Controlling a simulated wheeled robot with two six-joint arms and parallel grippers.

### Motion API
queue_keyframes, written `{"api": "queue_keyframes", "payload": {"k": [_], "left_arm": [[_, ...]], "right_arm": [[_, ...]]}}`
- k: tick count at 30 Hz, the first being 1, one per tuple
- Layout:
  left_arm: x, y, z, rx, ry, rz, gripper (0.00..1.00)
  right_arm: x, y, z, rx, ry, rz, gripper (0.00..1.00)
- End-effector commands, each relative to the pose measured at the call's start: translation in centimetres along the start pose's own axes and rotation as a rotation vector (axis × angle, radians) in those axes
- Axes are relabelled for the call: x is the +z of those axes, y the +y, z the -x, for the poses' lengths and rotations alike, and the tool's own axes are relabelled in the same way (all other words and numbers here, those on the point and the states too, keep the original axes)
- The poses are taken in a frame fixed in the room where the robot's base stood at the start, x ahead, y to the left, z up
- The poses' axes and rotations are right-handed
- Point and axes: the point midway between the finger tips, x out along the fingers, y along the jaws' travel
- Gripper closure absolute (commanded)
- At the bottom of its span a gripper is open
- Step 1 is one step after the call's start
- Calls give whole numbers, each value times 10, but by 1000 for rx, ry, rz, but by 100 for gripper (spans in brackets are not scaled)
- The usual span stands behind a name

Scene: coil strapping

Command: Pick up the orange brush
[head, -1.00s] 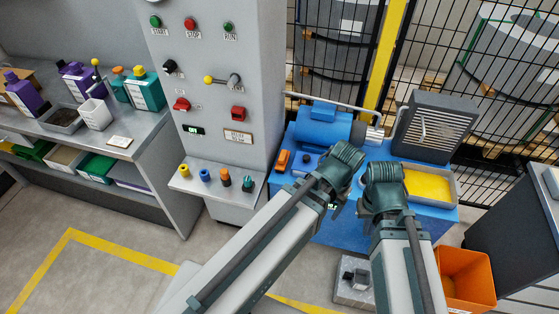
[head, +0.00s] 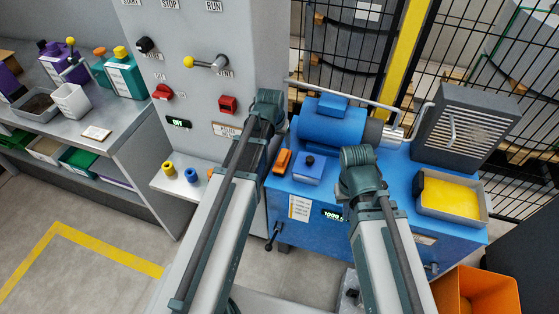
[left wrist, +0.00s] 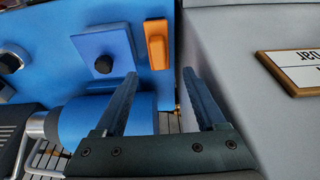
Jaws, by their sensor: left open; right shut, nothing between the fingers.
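The orange brush (head: 282,162) lies on the left end of the blue machine's top (head: 315,200), next to a small blue box with a dark knob (head: 309,168). The left wrist view shows the brush (left wrist: 157,44) beyond my open fingertips, roughly between their lines and apart from them. My left gripper (head: 268,104) is up near the cabinet front, to the upper left of the brush. In the left wrist view this gripper (left wrist: 160,75) is open and empty. My right gripper (head: 358,160) is over the machine, right of the box, shut and empty; its fingertips are hidden by its own body.
The grey control cabinet (head: 190,90) stands close on the left, with levers and a ledge holding yellow and blue pegs. A blue motor (head: 330,127) lies behind the brush. A tray with yellow content (head: 452,196) and an orange bin (head: 480,292) are at the right.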

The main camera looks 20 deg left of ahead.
Motion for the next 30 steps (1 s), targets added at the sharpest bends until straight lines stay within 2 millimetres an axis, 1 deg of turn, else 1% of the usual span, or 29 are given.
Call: {"api": "queue_keyframes", "payload": {"k": [4,8,11,21,24,27,30], "left_arm": [[0,0,-2,0,0,0,28],[0,0,-11,0,0,0,28],[1,0,-22,0,0,0,28],[1,0,-72,0,-1,0,28],[0,1,-83,0,-1,0,28],[0,1,-88,0,-1,0,28],[0,1,-87,0,-1,0,28]], "right_arm": [[0,0,-2,0,0,0,100],[0,-1,-10,0,0,0,100],[-1,-2,-22,0,0,0,100],[-4,-7,-69,0,0,0,100],[-5,-8,-80,0,0,0,100],[-5,-8,-84,0,0,1,100],[-5,-8,-83,0,0,1,100]]}}
